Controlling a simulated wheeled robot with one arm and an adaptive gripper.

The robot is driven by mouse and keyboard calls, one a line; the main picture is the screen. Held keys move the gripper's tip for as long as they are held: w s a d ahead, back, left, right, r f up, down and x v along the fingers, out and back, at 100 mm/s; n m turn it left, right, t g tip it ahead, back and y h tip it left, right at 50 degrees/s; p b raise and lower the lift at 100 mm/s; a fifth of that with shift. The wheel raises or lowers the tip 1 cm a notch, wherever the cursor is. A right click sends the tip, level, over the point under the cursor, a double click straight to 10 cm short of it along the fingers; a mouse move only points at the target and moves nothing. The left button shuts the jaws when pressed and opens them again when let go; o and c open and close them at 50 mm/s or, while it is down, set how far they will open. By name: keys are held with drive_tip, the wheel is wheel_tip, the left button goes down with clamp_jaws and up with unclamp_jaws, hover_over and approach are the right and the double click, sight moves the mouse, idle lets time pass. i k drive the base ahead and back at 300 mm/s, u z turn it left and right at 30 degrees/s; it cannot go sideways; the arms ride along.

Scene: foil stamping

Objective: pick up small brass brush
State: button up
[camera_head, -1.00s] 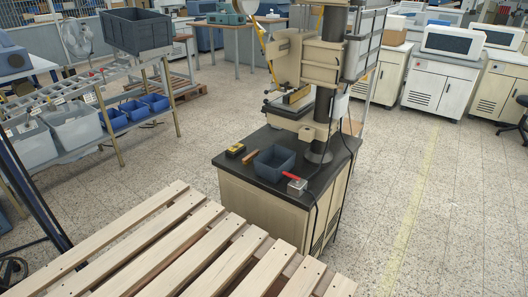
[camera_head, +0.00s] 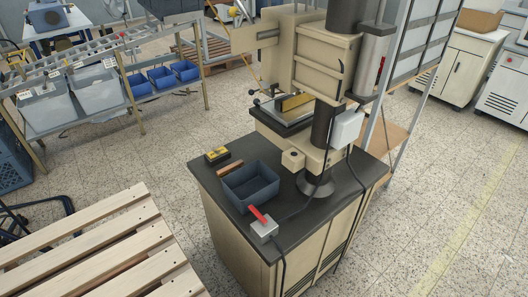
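A small brown, elongated piece (camera_head: 230,168), which looks like the brass brush, lies on the dark top of the stamping machine's cabinet (camera_head: 292,235). It lies just behind the blue-grey open bin (camera_head: 236,198), close to its rear left rim. Its bristles are too small to make out. My gripper is not in view.
A yellow and black item (camera_head: 217,155) lies behind the brown piece. A grey box with a red lever (camera_head: 264,224) sits at the front edge, with a cable. The stamping press (camera_head: 323,70) rises behind. A wooden pallet (camera_head: 95,245) is at lower left.

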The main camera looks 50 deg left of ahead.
sight(226, 170)
drive_tip(key=i, duration=1.8)
drive_tip(key=u, duration=4.3)
drive_tip(key=i, duration=1)
